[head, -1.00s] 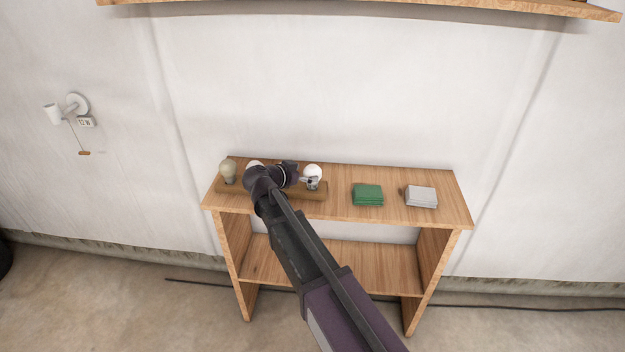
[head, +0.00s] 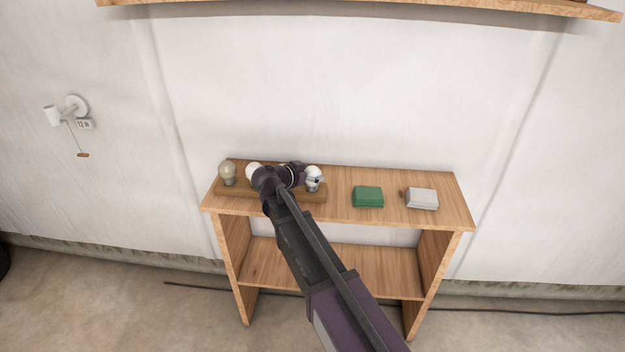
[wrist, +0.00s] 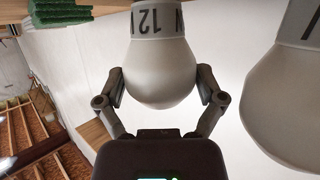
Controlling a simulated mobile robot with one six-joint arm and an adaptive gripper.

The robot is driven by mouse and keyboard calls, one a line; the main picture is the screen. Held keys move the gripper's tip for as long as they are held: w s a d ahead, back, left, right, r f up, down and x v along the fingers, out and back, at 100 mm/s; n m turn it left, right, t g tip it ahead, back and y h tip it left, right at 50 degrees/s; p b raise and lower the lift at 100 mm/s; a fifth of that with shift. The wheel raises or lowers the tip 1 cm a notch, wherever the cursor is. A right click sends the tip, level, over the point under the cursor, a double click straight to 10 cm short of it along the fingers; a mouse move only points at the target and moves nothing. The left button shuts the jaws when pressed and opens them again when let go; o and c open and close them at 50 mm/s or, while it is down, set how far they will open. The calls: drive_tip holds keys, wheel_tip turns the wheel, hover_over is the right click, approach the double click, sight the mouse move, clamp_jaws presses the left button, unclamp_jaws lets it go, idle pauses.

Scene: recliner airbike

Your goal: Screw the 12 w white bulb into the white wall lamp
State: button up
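A white bulb (head: 314,172) stands at the right end of the wooden block on the shelf. In the wrist view this bulb (wrist: 160,72) fills the middle, and its collar reads 12 with part of a W. My gripper (head: 313,182) reaches it from the left. In the wrist view both fingers of my gripper (wrist: 161,84) lie against its sides with no visible gap, so it looks shut on the bulb. The bulb's base is near the block. The white wall lamp (head: 58,113) hangs on the wall at left, with a 12 W tag (head: 85,124) and a pull cord.
The wooden block (head: 240,192) also bears another white bulb (head: 254,171), large at right in the wrist view (wrist: 283,110), and a yellowish bulb (head: 228,170). Green (head: 368,196) and grey (head: 422,198) folded stacks lie right on the shelf (head: 340,209). A higher shelf (head: 360,7) crosses the top.

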sight(312, 168)
drive_tip(key=c, duration=0.4)
drive_tip(key=shift+r, duration=0.1)
drive_tip(key=shift+c, duration=0.2)
wheel_tip(312, 168, up, 4)
drive_tip(key=p, duration=0.4)
drive_tip(key=shift+f, duration=0.2)
drive_tip(key=s+a+r+p, duration=0.1)
drive_tip(key=s+a, duration=0.1)
drive_tip(key=s, duration=1.4)
drive_tip(key=shift+r, duration=0.1)
wheel_tip(312, 168, up, 9)
drive_tip(key=p, duration=0.9)
drive_tip(key=shift+r, duration=0.2)
